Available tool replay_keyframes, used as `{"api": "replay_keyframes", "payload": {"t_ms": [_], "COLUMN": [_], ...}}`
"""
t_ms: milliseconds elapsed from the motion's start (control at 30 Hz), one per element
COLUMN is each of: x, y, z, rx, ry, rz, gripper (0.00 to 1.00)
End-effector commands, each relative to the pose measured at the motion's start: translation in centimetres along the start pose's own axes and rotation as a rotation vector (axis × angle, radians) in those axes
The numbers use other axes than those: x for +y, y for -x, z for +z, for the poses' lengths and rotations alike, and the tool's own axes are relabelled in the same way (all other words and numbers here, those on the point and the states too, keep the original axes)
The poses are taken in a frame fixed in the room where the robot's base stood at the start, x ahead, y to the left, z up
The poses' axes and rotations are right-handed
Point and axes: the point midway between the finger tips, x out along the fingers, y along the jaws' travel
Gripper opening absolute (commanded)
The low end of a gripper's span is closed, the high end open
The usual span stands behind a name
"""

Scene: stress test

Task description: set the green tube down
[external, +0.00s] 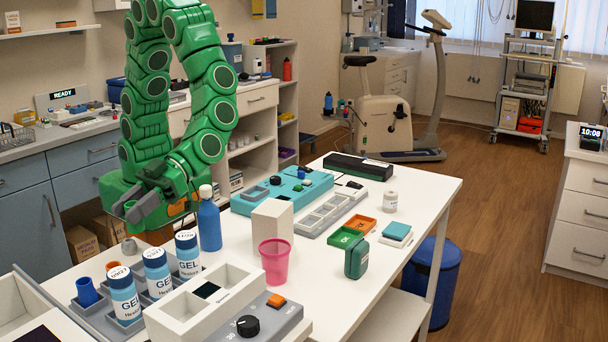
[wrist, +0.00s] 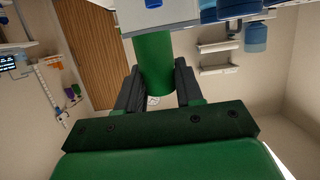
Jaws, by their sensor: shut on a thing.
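My gripper (external: 150,189) hangs at the left, above the rear left part of the white table. In the wrist view my gripper (wrist: 157,88) has its two dark fingers on either side of the green tube (wrist: 154,60), shut on it.
Below stand several white GEL bottles (external: 156,274) and a blue tube (external: 87,291) in a grey rack. A blue bottle (external: 209,224), a white block (external: 272,223) and a pink cup (external: 274,262) stand to the right. Bare table (external: 327,282) lies right of the cup.

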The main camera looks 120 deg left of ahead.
Motion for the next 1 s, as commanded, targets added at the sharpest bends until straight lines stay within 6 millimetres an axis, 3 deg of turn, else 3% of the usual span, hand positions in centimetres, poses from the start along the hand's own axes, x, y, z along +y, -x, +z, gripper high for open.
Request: {"api": "replay_keyframes", "payload": {"t_ms": [167,367,700,1000], "x": [-1.3,-7.0,-17.4,-22.8], "y": [0.7,4.2,15.4,27.5], "z": [-0.1,-0.8,-1.0,0.3], "rx": [-0.001,0.001,0.004,0.002], "ry": [0.011,0.065,0.190,0.297], "rz": [-0.039,-0.214,-0.612,-0.954], "gripper": [0.07,0.07,0.07,0.07]}}
